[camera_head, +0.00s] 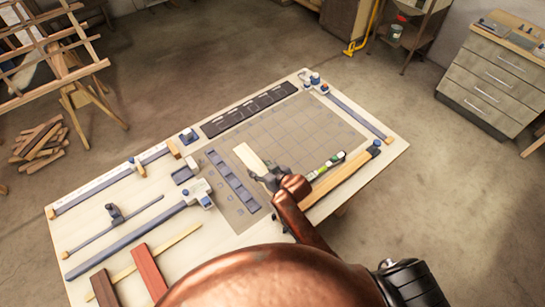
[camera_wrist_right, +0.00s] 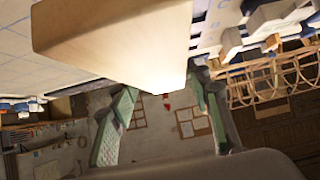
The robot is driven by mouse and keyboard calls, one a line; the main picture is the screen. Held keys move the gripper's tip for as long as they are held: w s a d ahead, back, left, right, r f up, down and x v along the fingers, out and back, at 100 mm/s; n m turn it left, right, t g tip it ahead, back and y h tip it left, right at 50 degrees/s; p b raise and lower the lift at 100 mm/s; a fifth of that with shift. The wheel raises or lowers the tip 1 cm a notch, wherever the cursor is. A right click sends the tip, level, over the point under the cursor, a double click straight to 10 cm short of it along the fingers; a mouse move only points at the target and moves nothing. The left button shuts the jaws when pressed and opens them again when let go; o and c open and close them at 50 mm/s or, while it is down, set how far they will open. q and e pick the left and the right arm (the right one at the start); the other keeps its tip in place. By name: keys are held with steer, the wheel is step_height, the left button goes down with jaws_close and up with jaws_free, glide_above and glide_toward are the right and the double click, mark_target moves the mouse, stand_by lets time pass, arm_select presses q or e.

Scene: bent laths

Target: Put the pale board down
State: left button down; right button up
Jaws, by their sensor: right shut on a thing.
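The pale board (camera_head: 249,157) is short and cream-coloured. In the head view it sticks out up and to the left from my right gripper (camera_head: 271,177), over the gridded grey mat (camera_head: 310,125). I cannot tell whether it touches the mat. In the right wrist view the pale board (camera_wrist_right: 115,35) fills the upper middle. My right gripper (camera_wrist_right: 160,110) is shut on its near end, with a green-padded finger on each side. My left gripper is not in view.
The table (camera_head: 385,158) carries a dark slotted tray (camera_head: 248,108), a blue-grey strip (camera_head: 232,180), a green level (camera_head: 327,165) and a wooden bar (camera_head: 340,178). Long clamps lie at the left. Two reddish boards (camera_head: 148,272) lie at the front left. Much of the mat is bare.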

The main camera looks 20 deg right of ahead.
steer(key=w+d+f, duration=0.1)
steer(key=w+f, duration=0.1)
steer(key=w+d+f, duration=0.2)
steer(key=w+f, duration=0.1)
steer(key=w+d+f, duration=0.2)
steer(key=w, duration=0.1)
steer(key=shift+d+f, duration=0.25)
steer(key=shift+f, duration=0.15)
step_height(320, 180, down, 3)
steer(key=shift+d, duration=0.1)
steer(key=shift+f, duration=0.1)
steer(key=shift+f, duration=0.1)
steer(key=shift+f, duration=0.1)
steer(key=o, duration=1.3)
